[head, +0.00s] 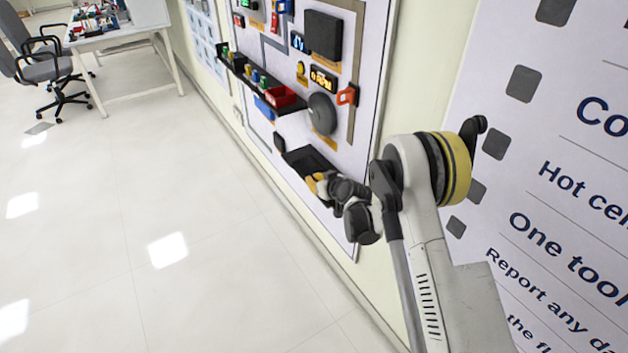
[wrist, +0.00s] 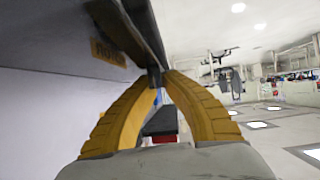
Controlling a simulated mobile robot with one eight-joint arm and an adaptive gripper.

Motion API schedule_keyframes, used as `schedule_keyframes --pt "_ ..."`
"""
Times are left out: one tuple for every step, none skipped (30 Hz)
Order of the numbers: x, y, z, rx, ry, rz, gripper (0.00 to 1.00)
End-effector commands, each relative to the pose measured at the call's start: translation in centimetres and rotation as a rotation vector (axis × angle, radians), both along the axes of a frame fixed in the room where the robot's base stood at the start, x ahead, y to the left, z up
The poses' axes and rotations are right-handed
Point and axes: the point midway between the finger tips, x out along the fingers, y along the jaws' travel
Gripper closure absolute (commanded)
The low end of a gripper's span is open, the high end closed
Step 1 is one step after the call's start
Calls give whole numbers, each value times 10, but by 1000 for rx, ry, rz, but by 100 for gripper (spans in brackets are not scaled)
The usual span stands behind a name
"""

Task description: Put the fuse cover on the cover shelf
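The cover shelf (head: 297,155) appears as a black tray low on the wall panel in the head view. My gripper (head: 318,184) is at its lower right end. In the wrist view, the yellow fingers of my gripper (wrist: 161,73) come nearly together at the tips. A thin dark piece (wrist: 154,78), seemingly part of the fuse cover, shows between them; most of the cover is hidden or merges with the dark shelf. A long dark slab (wrist: 128,28), probably the shelf, runs close beside the fingertips. I cannot tell whether the cover touches it.
A grey disc (head: 322,114) sits on the panel above the tray. A black box (head: 323,35) is higher up. The floor (head: 150,210) in front is clear. The wrist view looks upside down.

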Motion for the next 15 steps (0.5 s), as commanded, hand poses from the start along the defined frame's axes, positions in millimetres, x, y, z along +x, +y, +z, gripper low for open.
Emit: schedule_keyframes --pt "0 0 0 0 0 0 78" --pt "0 0 0 0 0 0 72" --pt "0 0 0 0 0 0 72" --pt "0 0 0 0 0 0 72" --pt "0 0 0 0 0 0 72" --pt "0 0 0 0 0 0 72" --pt "0 0 0 0 0 0 72" --pt "0 0 0 0 0 0 72" --pt "0 0 0 0 0 0 72" --pt "0 0 0 0 0 0 72" --pt "0 0 1 0 0 0 72" --pt "0 0 3 0 0 0 72" --pt "-1 -1 4 0 0 0 72" --pt "-4 -2 6 1 0 0 72" --pt "-8 -5 9 0 0 -1 72"
